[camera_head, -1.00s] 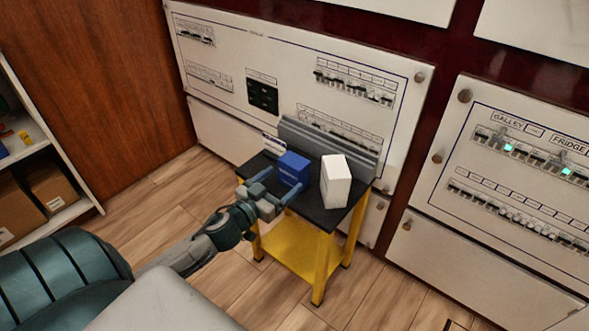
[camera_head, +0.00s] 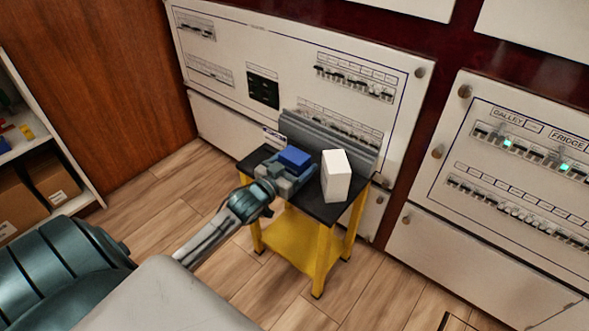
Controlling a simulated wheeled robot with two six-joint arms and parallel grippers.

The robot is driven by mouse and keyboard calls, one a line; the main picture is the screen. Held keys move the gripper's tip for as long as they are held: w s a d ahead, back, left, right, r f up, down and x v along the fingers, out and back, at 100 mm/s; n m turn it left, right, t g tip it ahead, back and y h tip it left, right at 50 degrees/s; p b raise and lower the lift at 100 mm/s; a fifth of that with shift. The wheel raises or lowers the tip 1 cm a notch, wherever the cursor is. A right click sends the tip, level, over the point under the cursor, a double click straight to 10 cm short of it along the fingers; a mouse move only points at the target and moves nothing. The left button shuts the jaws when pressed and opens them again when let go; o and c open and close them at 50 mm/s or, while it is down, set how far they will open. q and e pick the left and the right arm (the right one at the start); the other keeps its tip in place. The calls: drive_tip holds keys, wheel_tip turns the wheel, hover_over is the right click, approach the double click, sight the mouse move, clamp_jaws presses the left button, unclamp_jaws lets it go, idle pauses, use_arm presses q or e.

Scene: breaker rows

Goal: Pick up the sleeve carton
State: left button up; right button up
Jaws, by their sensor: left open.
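No readable label tells which one is the sleeve carton. Whether the fingers touch the box cannot be told. My right gripper is not in view.
The stand's black top (camera_head: 322,212) is small, with a grey raised back (camera_head: 330,140) behind the boxes. White breaker panels (camera_head: 225,110) stand behind it and to the right. A shelf with cartons (camera_head: 50,180) is at the far left. Wooden floor is open around the stand.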

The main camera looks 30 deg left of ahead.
use_arm(q)
drive_tip(key=shift+w, duration=0.75)
drive_tip(key=c, duration=0.8)
